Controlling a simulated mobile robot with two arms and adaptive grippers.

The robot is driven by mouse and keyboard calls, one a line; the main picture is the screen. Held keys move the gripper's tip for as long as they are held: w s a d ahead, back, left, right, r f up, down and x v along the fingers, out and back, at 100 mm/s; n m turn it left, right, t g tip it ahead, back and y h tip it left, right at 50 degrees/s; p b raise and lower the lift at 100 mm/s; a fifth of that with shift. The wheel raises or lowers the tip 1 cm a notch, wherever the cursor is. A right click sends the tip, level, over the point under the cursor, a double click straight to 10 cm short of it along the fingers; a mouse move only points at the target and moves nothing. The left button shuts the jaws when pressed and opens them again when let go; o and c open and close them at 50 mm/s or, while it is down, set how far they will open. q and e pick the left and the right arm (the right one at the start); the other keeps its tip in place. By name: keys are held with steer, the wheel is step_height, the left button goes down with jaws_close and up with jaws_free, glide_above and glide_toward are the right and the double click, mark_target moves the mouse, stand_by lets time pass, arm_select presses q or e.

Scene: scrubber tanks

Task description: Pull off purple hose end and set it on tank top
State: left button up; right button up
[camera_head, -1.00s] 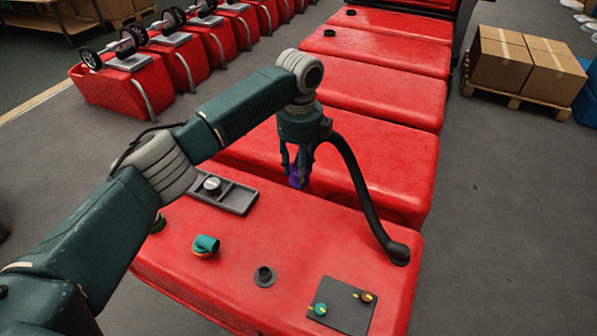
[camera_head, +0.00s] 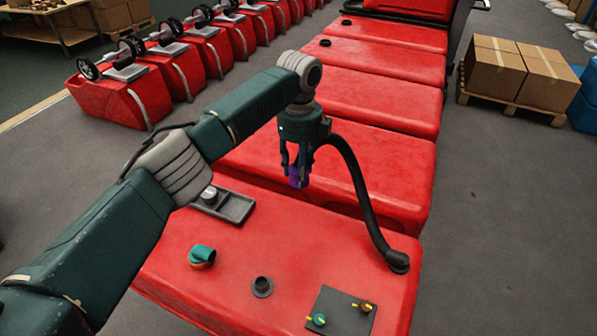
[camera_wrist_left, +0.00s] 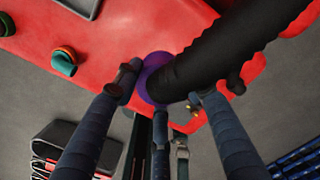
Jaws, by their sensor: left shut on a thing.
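The purple hose end (camera_head: 299,178) is a short purple cuff on a thick black hose (camera_head: 362,200). My left gripper (camera_head: 298,172) points down and is shut on the cuff, holding it in the air above the back part of the nearest red tank (camera_head: 225,285). The hose arcs from the cuff down to a black elbow at the tank's right side. The left wrist view shows the purple cuff (camera_wrist_left: 153,78) between the fingers, partly hidden by the hose. An empty dark round port (camera_head: 262,287) stands on the tank top. My right gripper is not in view.
The tank top also bears a grey tray (camera_head: 240,207) with a round knob, a teal-and-orange elbow fitting (camera_head: 202,256) and a dark panel (camera_head: 343,313) with two small valves. Bare red surface lies between them. More red tanks stand behind; boxes (camera_head: 520,72) sit on a pallet at right.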

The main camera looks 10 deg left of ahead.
arm_select(q)
steer(key=shift+f, duration=0.1)
stand_by(0.3)
steer(key=shift+f+b, duration=6.8)
steer(key=shift+f, duration=4.85)
steer(key=o, duration=1.8)
steer(key=shift+r, duration=0.15)
